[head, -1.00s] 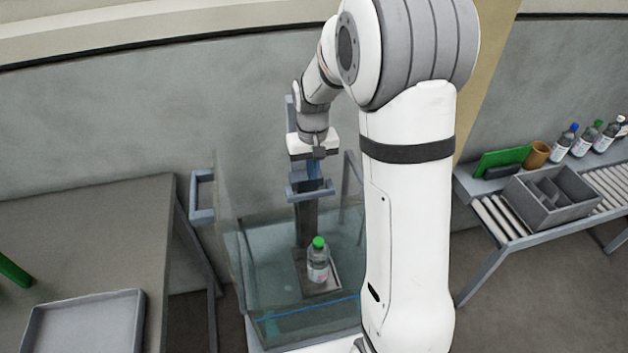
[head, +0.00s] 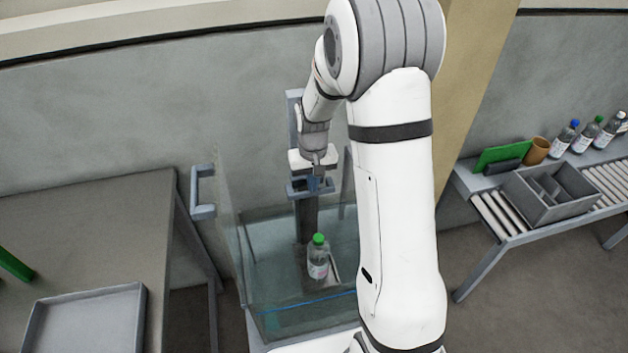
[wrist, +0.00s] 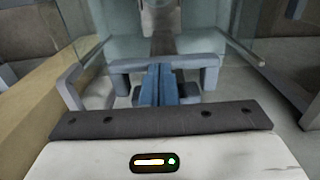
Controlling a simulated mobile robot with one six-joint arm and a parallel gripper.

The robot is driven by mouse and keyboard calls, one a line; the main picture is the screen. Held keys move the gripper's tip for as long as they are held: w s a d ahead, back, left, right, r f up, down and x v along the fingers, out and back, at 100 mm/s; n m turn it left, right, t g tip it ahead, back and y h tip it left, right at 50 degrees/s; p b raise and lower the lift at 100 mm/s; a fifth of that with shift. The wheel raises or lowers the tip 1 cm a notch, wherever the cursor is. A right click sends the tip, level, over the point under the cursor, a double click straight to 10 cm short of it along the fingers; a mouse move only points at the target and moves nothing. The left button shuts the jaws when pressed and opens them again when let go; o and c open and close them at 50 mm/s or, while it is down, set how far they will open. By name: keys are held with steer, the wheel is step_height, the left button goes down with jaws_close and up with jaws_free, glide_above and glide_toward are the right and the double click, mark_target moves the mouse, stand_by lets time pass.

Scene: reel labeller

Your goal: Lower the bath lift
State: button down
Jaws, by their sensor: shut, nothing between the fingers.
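The bath lift has a dark upright post (head: 307,218) with a grey-blue handle (head: 297,190) near its top. A clear bottle with a green cap (head: 318,260) stands upright on the lift's platform (head: 335,272) inside the glass-walled bath (head: 262,292). My gripper (head: 317,186) points down at the handle, its fingers shut and empty. In the wrist view the blue fingers (wrist: 166,84) lie between the handle's two side arms, close to its crossbar (wrist: 185,62). I cannot tell whether they touch it.
A grey table (head: 90,235) with a shallow tray (head: 85,318) is at left. A grey bracket handle (head: 203,192) stands beside the bath. At right a roller bench holds a divided box (head: 552,207), a green panel (head: 502,158), a brown cup (head: 536,152) and several bottles (head: 585,137).

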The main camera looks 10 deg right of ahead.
mark_target(313, 195)
step_height(313, 195, down, 8)
steer(key=b, duration=0.5)
steer(key=shift+r, duration=0.15)
step_height(313, 195, up, 13)
steer(key=shift+f+p, duration=0.1)
steer(key=shift+p, duration=0.65)
steer(key=shift+s+r, duration=0.15)
steer(key=shift+r, duration=0.55)
steer(key=s+r+t, duration=0.1)
steer(key=s+r, duration=0.2)
steer(key=s, duration=0.8)
steer(key=s+r+t, duration=0.2)
steer(key=s+r, duration=0.2)
steer(key=s, duration=0.7)
steer(key=shift+s+d, duration=0.2)
steer(key=shift+s, duration=0.1)
